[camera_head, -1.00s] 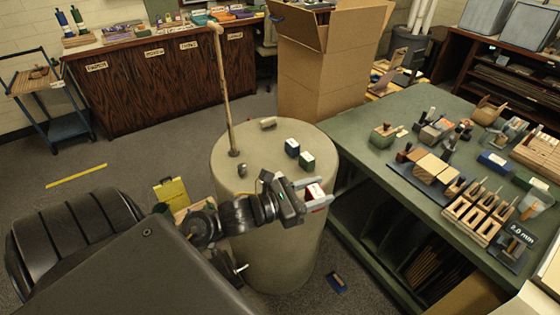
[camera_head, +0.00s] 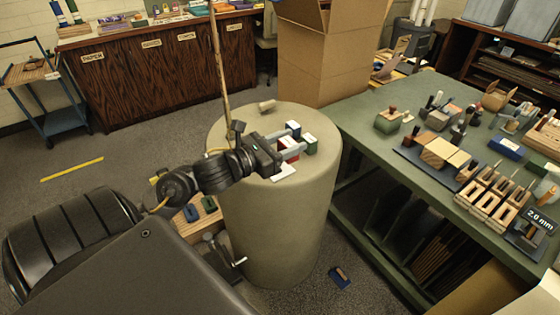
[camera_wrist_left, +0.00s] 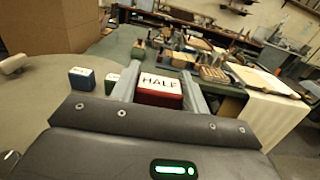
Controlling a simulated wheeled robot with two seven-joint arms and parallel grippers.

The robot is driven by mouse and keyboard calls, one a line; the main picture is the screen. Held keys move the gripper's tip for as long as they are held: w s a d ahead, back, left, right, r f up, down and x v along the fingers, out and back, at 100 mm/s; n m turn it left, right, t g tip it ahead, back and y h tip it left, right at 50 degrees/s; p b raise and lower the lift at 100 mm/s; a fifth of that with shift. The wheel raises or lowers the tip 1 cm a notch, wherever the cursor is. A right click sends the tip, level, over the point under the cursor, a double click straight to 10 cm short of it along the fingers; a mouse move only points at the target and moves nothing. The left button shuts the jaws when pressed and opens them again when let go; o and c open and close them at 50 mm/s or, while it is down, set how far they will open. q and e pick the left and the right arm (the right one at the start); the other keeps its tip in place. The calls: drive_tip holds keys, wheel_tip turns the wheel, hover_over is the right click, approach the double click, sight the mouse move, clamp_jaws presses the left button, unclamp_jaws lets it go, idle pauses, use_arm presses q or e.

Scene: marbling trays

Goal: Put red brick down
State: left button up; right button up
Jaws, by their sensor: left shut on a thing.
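The red brick (camera_wrist_left: 158,98) has a white top marked HALF and sits between the fingers of my left gripper (camera_head: 291,146). In the head view the red brick (camera_head: 287,154) is partly covered by the fingers, over the top of the round stone-coloured pedestal (camera_head: 316,184). I cannot tell whether its underside touches the pedestal. A blue brick (camera_head: 293,128) and a green brick (camera_head: 310,145), both with white tops, stand close by the fingertips. They also show in the left wrist view, blue (camera_wrist_left: 82,79) and green (camera_wrist_left: 111,84). My right gripper is not in view.
A green workbench (camera_head: 375,125) with stamps and wooden blocks stands at the right. A cardboard box (camera_head: 322,60) stands behind.

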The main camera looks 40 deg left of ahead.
use_arm(q)
drive_tip(key=shift+w+a+f+p, duration=0.2)
drive_tip(key=shift+w+a, duration=0.1)
drive_tip(key=shift+a, duration=0.2)
drive_tip(key=shift+w+a+f+p, duration=0.1)
drive_tip(key=shift+w+a+p, duration=0.15)
drive_tip(key=shift+a, duration=0.25)
drive_tip(key=a+f, duration=0.1)
drive_tip(key=w+a+f, duration=0.1)
drive_tip(key=f, duration=0.1)
drive_tip(key=w+a+f, duration=0.1)
drive_tip(key=shift+w+a+f, duration=0.1)
drive_tip(key=shift+a+f, duration=0.2)
drive_tip(key=shift+f, duration=0.1)
drive_tip(key=shift+w+a+f, duration=0.1)
drive_tip(key=shift+a+f, duration=0.05)
drive_tip(key=shift+f, duration=0.2)
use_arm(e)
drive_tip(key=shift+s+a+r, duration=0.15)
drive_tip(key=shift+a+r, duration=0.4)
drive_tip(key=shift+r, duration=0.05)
